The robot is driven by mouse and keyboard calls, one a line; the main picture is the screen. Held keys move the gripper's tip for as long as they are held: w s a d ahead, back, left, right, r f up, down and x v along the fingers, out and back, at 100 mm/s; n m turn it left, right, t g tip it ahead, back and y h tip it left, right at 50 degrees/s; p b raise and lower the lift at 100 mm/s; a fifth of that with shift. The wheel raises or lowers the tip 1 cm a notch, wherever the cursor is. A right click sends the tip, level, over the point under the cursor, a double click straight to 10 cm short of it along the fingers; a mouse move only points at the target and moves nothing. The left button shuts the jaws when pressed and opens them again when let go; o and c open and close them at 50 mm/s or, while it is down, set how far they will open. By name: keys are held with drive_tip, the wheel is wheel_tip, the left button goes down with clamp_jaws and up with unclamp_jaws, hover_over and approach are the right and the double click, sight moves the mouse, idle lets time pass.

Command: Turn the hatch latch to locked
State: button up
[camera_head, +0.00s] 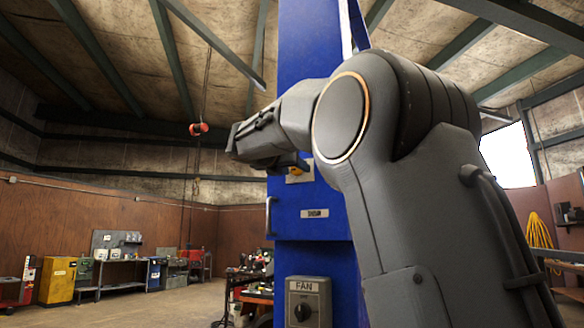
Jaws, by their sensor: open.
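A small yellow latch (299,167) sits on a pale plate on the blue hatch (318,237), in the middle of the view. The hatch has a handle on its left edge and a small label plate below the latch. My gripper (280,163) is at the left end of my arm, beside the latch or in front of it. It is open. Its fingertips are small and partly hidden, so I cannot tell whether they touch the latch or stand around it. My arm covers the right part of the hatch. The latch's exact angle is unclear.
A grey FAN switch box (307,302) with a round dark knob is below the hatch. A yellow cabinet (58,280) and a workbench (117,262) stand far left. A red hook block (199,129) hangs behind. The floor at left is clear.

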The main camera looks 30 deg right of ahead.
drive_tip(key=c, duration=1)
drive_tip(key=shift+a, duration=0.2)
drive_tip(key=shift+c, duration=0.2)
drive_tip(key=shift+d, duration=0.1)
